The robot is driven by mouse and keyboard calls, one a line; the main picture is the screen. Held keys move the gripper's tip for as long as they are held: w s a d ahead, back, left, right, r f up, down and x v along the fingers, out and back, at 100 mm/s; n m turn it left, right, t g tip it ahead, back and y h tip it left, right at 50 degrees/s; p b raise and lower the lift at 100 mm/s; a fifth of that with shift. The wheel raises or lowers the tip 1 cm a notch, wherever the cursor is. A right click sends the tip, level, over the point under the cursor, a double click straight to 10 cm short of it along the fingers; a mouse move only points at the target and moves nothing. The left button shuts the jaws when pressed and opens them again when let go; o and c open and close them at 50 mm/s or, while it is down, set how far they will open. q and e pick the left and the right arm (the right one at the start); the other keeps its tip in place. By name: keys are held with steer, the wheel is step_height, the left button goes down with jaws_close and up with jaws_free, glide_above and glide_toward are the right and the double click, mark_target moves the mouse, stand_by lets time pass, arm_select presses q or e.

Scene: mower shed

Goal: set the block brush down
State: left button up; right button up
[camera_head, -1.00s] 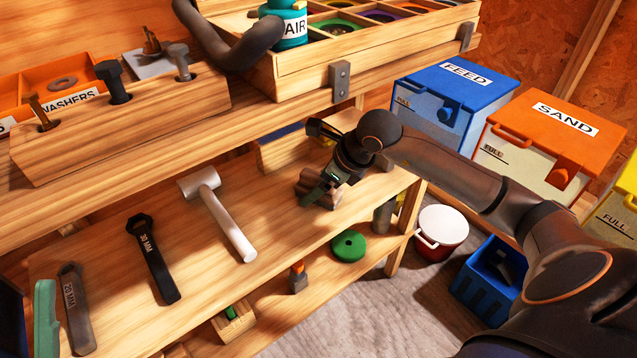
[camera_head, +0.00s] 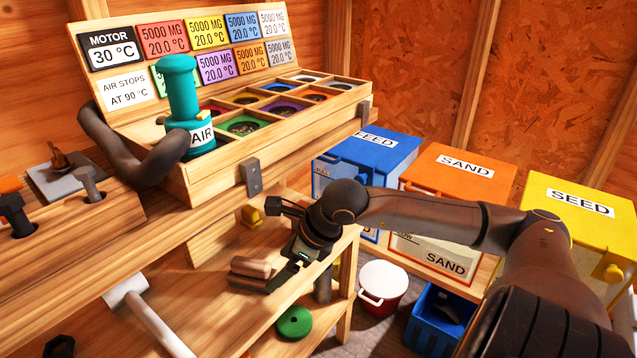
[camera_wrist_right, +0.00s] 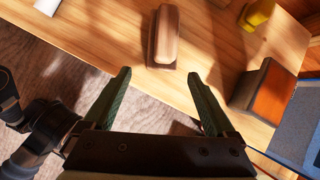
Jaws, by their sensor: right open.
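The block brush (camera_head: 252,267) is a brown wooden block lying on the lower wooden shelf, near its right end. In the right wrist view the brush (camera_wrist_right: 165,40) lies just ahead of my green fingertips, its near end roughly between their lines. My right gripper (camera_head: 285,277) is beside the brush, on its right in the head view. In the right wrist view the fingers of this gripper (camera_wrist_right: 160,77) are spread wide with nothing between them. The brush's underside is hidden. My left gripper is out of view.
A white mallet (camera_head: 148,315) lies on the shelf to the left. A yellow object (camera_head: 250,216) stands behind the brush. The upper bench holds the teal AIR pump (camera_head: 180,105). Blue (camera_head: 375,155), orange and yellow bins stand right. A red-white pot (camera_head: 382,287) stands below.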

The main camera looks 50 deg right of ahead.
steer(key=shift+s+d, duration=0.1)
steer(key=shift+s, duration=0.65)
steer(key=s+p, duration=0.1)
steer(key=s, duration=0.1)
steer(key=s+d+p, duration=0.2)
steer(key=s, duration=0.1)
steer(key=shift+s, duration=0.3)
steer(key=s+a+r+m+y, duration=0.25)
steer(key=a+y, duration=0.35)
steer(key=a, duration=0.4)
steer(key=s+a+r+m+y, duration=0.25)
steer(key=a+y, duration=0.35)
steer(key=a, duration=0.4)
step_height(320, 180, up, 18)
steer(key=w+a+m+t+y, duration=0.1)
steer(key=a+m+t, duration=0.1)
steer(key=m+t, duration=1.4)
steer(key=m, duration=0.9)
steer(key=shift+w+a+r, duration=0.15)
steer(key=shift+w+a, duration=0.05)
steer(key=shift+a, duration=0.1)
